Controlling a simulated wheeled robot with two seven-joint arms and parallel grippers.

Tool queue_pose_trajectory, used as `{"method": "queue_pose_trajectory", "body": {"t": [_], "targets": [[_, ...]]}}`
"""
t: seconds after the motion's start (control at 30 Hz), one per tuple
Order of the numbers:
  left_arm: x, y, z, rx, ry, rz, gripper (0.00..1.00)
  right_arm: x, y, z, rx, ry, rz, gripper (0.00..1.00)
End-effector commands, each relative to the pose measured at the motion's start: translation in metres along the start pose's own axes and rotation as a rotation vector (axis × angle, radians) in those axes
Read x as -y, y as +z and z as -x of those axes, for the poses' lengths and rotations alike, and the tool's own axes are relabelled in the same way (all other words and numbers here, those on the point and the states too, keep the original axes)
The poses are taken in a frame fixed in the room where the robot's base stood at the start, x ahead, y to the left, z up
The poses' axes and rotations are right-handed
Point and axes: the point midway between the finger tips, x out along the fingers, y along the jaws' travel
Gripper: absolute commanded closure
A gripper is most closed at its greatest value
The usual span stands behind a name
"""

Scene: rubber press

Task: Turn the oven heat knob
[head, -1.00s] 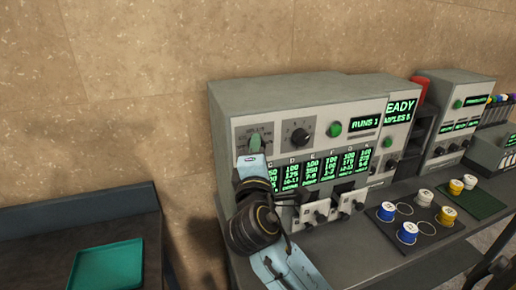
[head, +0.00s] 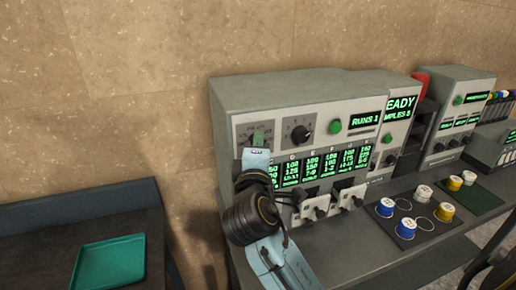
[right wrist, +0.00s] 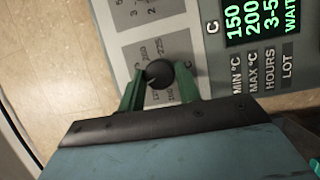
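The oven heat knob (right wrist: 160,75) is a round black dial on a grey scale plate with temperature numbers, in the right wrist view. My right gripper (right wrist: 160,90) has green fingers, apart, one on each side of the knob. A gap shows between the knob and the right finger; whether the left finger touches it I cannot tell. In the head view my right gripper (head: 258,140) is at the upper left of the grey oven's front (head: 308,108), and its hand and fingers hide the knob. My left gripper is not in view.
A second black dial (head: 300,133) and a green button (head: 334,126) sit right of the gripper. Green-lit displays (head: 320,168) lie below. White-and-black switches (head: 316,206) stand out lower down. A green tray (head: 108,262) lies on the left table.

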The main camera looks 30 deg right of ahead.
Motion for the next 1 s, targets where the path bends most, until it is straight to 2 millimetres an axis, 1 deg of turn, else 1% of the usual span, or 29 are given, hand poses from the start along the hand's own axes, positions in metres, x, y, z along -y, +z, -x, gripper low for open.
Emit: {"method": "queue_pose_trajectory", "body": {"t": [0.03,0.13,0.17,0.43,0.53,0.67,0.9,1.0], "targets": [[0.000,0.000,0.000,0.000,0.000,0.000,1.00,0.000,0.000,0.000,0.000,-0.001,0.000,0.60],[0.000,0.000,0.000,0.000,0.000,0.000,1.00,0.000,0.000,0.000,0.000,-0.001,0.001,0.47],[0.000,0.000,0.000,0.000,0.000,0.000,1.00,0.000,0.000,0.000,0.000,0.000,0.001,0.45],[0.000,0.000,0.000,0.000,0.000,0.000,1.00,0.000,0.000,0.001,0.000,0.000,0.001,0.45],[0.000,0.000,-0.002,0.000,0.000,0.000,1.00,0.001,0.000,0.007,-0.001,0.000,0.000,0.45],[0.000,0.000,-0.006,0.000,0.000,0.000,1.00,0.002,0.000,0.027,-0.001,-0.003,-0.001,0.45],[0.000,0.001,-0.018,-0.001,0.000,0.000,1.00,0.003,0.000,0.082,-0.002,-0.005,-0.002,0.45],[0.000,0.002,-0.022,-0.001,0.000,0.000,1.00,0.003,0.000,0.102,-0.001,-0.005,0.000,0.45]]}}
